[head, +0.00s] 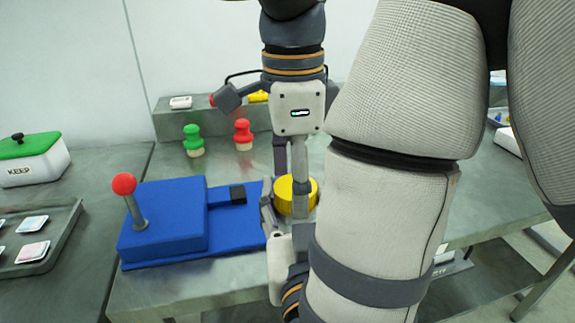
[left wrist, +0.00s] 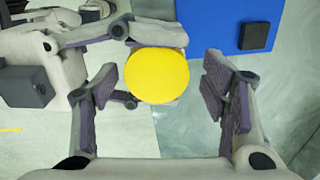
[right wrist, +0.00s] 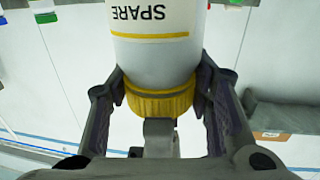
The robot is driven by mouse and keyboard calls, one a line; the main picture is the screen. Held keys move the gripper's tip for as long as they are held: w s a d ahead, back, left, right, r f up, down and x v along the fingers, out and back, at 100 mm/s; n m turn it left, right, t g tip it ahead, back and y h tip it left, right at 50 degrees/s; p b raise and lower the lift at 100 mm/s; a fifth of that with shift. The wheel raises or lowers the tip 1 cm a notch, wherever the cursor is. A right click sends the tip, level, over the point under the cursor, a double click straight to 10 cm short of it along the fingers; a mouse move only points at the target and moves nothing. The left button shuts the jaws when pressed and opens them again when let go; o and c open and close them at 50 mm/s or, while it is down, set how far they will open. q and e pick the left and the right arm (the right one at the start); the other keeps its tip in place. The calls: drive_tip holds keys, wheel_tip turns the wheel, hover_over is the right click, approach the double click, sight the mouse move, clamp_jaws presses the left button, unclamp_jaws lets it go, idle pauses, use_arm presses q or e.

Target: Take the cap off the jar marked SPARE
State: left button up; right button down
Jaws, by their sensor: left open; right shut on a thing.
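The jar marked SPARE (right wrist: 152,35) shows upside down in the right wrist view, white with a yellow stripe and a ribbed yellow cap (right wrist: 158,98). The cap also shows in the head view (head: 295,197) and from above in the left wrist view (left wrist: 157,75). My right gripper (right wrist: 160,92) is shut on the jar, its pads at the jar's sides close to the cap. My left gripper (head: 290,172) points down over the cap and is open, one finger on each side with gaps. The jar's body is hidden in the head view; I cannot tell whether it touches the table.
A blue base (head: 165,225) with a red-knobbed lever stands left of the jar. Green (head: 193,138) and red (head: 243,133) knobbed pieces stand behind. A KEEP box (head: 30,162) and a grey tray (head: 65,235) are at far left. My arm hides much of the right side.

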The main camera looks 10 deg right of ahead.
use_arm(q)
wheel_tip(320, 180, up, 5)
drive_tip(key=shift+f, duration=0.2)
drive_tip(key=shift+c, duration=0.3)
wheel_tip(320, 180, up, 3)
drive_tip(key=shift+s+r+n, duration=0.1)
drive_tip(key=shift+n, duration=0.4)
drive_tip(key=shift+s+a, duration=0.1)
wheel_tip(320, 180, down, 8)
drive_tip(key=shift+r, duration=0.1)
drive_tip(key=shift+c, duration=0.3)
drive_tip(key=c, duration=1.1)
drive_tip(key=o, duration=1.2)
